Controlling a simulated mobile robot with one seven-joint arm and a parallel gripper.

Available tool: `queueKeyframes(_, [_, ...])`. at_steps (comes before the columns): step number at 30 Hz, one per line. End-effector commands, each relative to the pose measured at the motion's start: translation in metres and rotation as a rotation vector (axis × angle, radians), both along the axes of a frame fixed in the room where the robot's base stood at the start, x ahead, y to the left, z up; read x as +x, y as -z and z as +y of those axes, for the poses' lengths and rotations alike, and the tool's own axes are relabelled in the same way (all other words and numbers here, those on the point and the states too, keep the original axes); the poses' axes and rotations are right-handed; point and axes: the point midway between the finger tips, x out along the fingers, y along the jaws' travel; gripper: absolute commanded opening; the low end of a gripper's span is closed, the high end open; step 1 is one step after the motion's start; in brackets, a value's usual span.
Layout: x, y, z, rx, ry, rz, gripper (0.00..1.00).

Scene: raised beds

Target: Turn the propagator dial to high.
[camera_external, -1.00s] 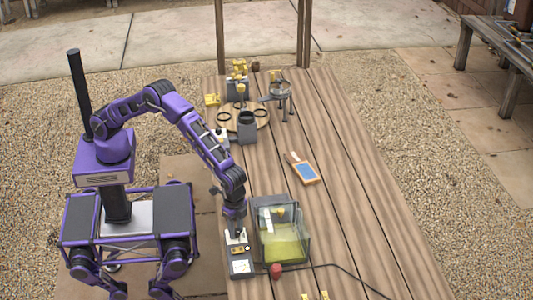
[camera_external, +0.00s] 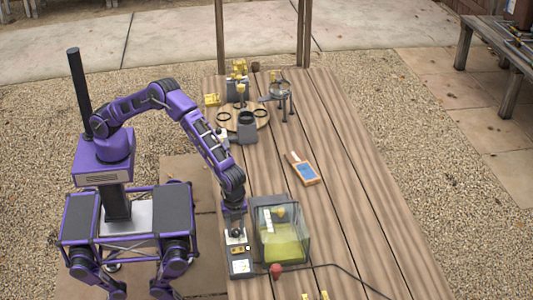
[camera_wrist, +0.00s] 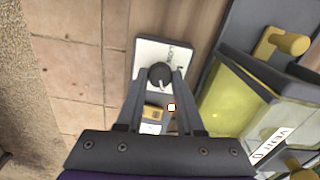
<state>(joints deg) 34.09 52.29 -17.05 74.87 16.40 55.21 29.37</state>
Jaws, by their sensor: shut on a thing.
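The propagator (camera_external: 297,245) is a clear box with yellow-green inside, standing on the table. Its control unit (camera_external: 241,267), a narrow box with a white face, sits just left of it. In the wrist view the dial (camera_wrist: 160,74) is a round black knob with a pale pointer mark, on a white plate (camera_wrist: 148,49) with dark lettering partly readable. My gripper (camera_wrist: 160,82) has its fingertips on either side of the dial and is shut on it. In the outside view my gripper (camera_external: 236,231) is over the control unit, and the dial is hard to make out.
A vent label shows on the propagator's lid (camera_wrist: 273,147). A red knob-like thing (camera_external: 276,271) and a black cable lie in front. An orange-edged device with a blue screen (camera_external: 305,171) lies behind. The table's right side is mostly clear.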

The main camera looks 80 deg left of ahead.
Motion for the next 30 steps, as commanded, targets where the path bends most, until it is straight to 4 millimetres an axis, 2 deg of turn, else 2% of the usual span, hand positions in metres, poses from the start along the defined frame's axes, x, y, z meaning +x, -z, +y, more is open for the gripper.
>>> queueKeyframes(13, [0.0002, -0.0004, -0.0002, -0.001, 0.007, 0.0, 0.0])
queueKeyframes(14, [0.0001, -0.0004, -0.0002, -0.001, 0.007, 0.0, 0.41])
queueKeyframes(18, [0.0001, -0.0003, -0.0001, -0.001, 0.007, 0.0, 0.66])
queueKeyframes(26, [0.0001, -0.0003, 0.0, 0.0, 0.007, 0.0, 0.66])
queueKeyframes(30, [0.0005, -0.0081, -0.0003, -0.002, 0.006, -0.001, 0.66])
